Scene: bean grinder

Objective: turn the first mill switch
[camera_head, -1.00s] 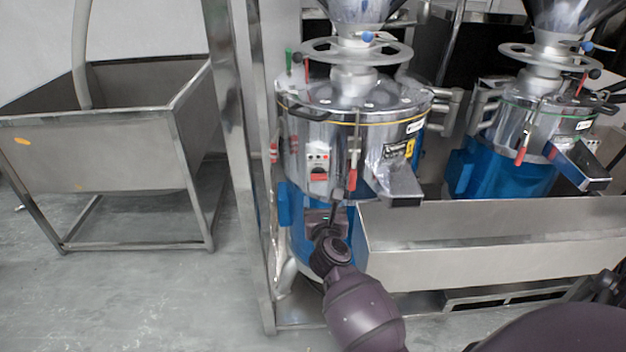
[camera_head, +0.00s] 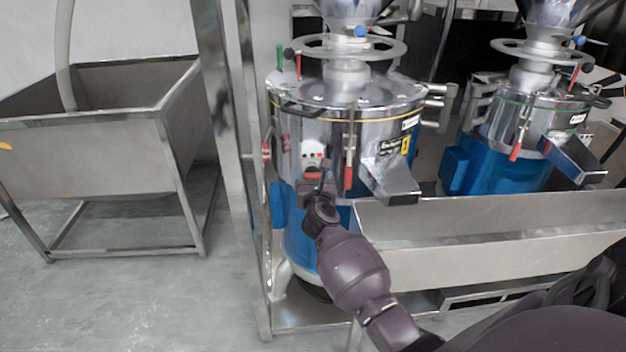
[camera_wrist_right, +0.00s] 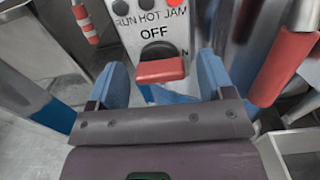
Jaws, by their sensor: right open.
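The first mill (camera_head: 345,105) is a steel drum with a blue base at the centre of the head view. Its white switch panel (camera_head: 312,152) faces me, with small lamps above a red switch (camera_head: 312,173). My right gripper (camera_wrist_right: 170,80) is open, with one blue finger on each side of the switch's lower part. I cannot tell whether the fingers touch it. In the head view my right gripper (camera_head: 316,185) is just below the panel. My left gripper does not show.
A red-handled lever (camera_head: 348,177) and a steel spout (camera_head: 392,182) are right of the switch. A steel trough (camera_head: 480,245) stands in front. A steel post (camera_head: 235,150) rises at the left. A second mill (camera_head: 525,130) stands at the right.

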